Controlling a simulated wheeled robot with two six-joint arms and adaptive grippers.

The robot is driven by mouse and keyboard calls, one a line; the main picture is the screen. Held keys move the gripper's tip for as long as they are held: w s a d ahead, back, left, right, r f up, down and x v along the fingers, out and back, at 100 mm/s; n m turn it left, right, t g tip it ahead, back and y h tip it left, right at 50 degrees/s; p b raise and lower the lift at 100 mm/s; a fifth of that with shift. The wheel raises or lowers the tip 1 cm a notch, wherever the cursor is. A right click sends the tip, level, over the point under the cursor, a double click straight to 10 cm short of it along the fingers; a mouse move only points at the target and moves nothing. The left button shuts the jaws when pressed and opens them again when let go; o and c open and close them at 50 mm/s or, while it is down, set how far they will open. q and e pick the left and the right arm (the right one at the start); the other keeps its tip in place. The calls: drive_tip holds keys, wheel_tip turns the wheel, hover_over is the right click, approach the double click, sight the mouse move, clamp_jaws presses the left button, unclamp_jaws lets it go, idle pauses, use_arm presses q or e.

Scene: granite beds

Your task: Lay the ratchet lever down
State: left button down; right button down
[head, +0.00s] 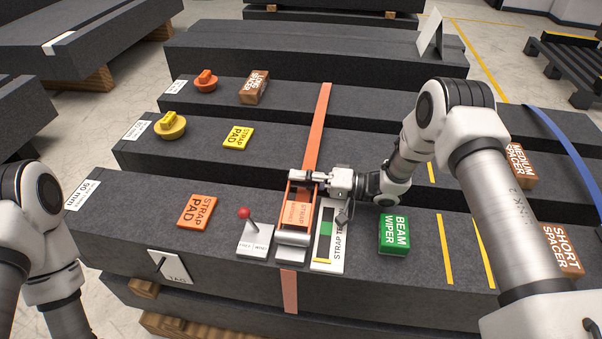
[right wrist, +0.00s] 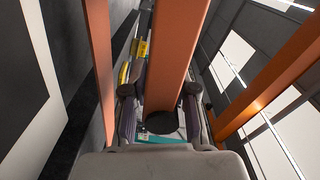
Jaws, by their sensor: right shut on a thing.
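The orange ratchet (head: 297,238) sits on the front granite beam, on the orange strap (head: 317,125) that runs across the beams. Its lever (head: 284,203) stands raised, with an orange plate labelled STRAP between its sides. My right gripper (head: 303,180) is shut on the lever at its upper end. In the right wrist view, an orange bar of the lever (right wrist: 172,55) passes between the two fingers (right wrist: 163,108). The fingertips are partly hidden by the bar. My left arm shows at the left edge, but its gripper is out of view.
Left of the ratchet stands a red-knobbed lever box (head: 254,240); right of it lies a strap tension gauge (head: 327,240). A green beam wiper (head: 394,234) and an orange strap pad (head: 197,211) lie farther out. A tag plate (head: 170,267) is on the front face.

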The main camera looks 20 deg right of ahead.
drive_tip(key=shift+f, duration=0.1)
idle(0.3)
drive_tip(key=c, duration=1)
unclamp_jaws()
drive_tip(key=shift+o, duration=0.2)
